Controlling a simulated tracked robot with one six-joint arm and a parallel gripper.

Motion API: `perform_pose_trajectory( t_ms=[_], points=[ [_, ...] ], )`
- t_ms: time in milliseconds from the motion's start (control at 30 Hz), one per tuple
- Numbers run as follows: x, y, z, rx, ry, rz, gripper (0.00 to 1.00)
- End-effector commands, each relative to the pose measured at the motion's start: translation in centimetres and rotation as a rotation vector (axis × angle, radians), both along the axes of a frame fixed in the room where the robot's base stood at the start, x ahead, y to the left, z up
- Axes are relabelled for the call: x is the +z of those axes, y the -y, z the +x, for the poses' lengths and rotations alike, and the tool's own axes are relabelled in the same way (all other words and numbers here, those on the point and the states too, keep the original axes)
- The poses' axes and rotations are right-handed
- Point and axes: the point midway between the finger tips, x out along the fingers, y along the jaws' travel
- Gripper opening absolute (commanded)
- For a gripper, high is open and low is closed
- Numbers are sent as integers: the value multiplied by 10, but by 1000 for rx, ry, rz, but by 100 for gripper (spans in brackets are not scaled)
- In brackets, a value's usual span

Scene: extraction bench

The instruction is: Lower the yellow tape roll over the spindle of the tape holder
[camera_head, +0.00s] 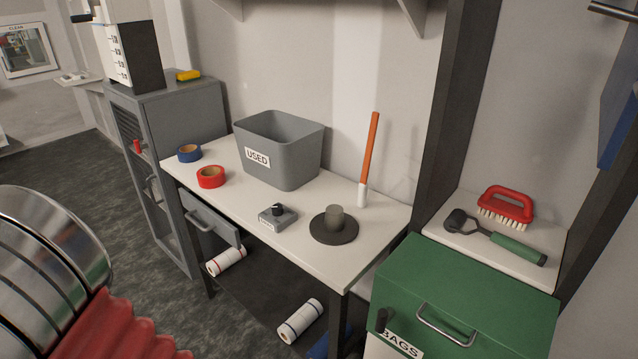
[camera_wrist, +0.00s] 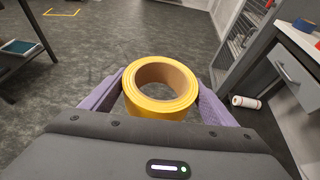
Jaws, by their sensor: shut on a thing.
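The yellow tape roll (camera_wrist: 160,88) is held between the two purple fingers of my gripper (camera_wrist: 160,92) in the wrist view. Its cardboard core faces up toward the camera, and open floor lies beyond it. The tape holder (camera_head: 334,226) stands near the front right of the white bench, a dark round base with a short grey-green spindle (camera_head: 334,216) upright and bare. The roll and my gripper do not show in the head view, and the holder does not show in the wrist view.
On the bench (camera_head: 300,245) are a grey USED bin (camera_head: 290,160), a red tape roll (camera_head: 211,177), a blue tape roll (camera_head: 189,153), a small grey box with a black knob (camera_head: 277,216) and an orange-handled tool (camera_head: 369,160). A green cabinet (camera_head: 460,285) stands right. An open drawer (camera_head: 209,219) sticks out.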

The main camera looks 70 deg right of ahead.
Motion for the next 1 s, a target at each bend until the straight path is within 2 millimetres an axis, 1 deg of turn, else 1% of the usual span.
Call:
perform_pose_trajectory(
  t_ms=[67,167,367,500,667,700,767,800,967,1000],
  points=[
    [3,13,2,-27,2,0,56],
    [7,38,6,-81,4,1,56],
    [20,110,8,-232,4,1,56],
    [29,163,3,-342,5,1,56],
    [40,224,-9,-468,5,0,56],
    [42,239,-13,-499,4,1,56],
    [46,262,-20,-546,3,0,56],
    [49,277,-26,-578,4,1,56],
    [61,335,-51,-702,4,0,56],
    [63,349,-59,-733,5,1,56]
  ],
)
